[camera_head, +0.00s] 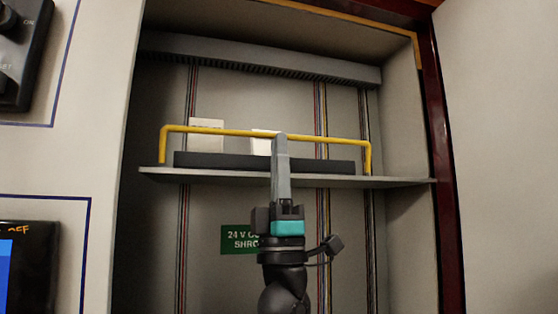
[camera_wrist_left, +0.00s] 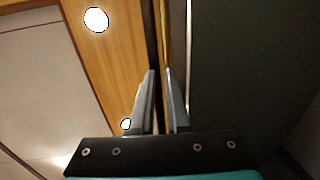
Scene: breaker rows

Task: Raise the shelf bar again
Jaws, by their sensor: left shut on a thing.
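The shelf bar (camera_head: 235,132) is a yellow rail that stands upright along the front of the grey shelf (camera_head: 400,182) in the head view. Its two bent ends reach down to the shelf at left and right. My left gripper (camera_head: 280,139) comes up from below, with its fingers at the middle of the bar, and is shut on it. In the left wrist view the yellow bar (camera_wrist_left: 166,30) runs up and away from between the fingers (camera_wrist_left: 160,76). My right gripper is in neither view.
Behind the bar are a dark block (camera_head: 225,161) and white boxes (camera_head: 206,136). A grey slotted duct (camera_head: 260,63) crosses above. Cables run down the back wall. A green sign (camera_head: 238,239) is partly hidden by my arm. A dark red frame (camera_head: 440,150) edges the cabinet's right side.

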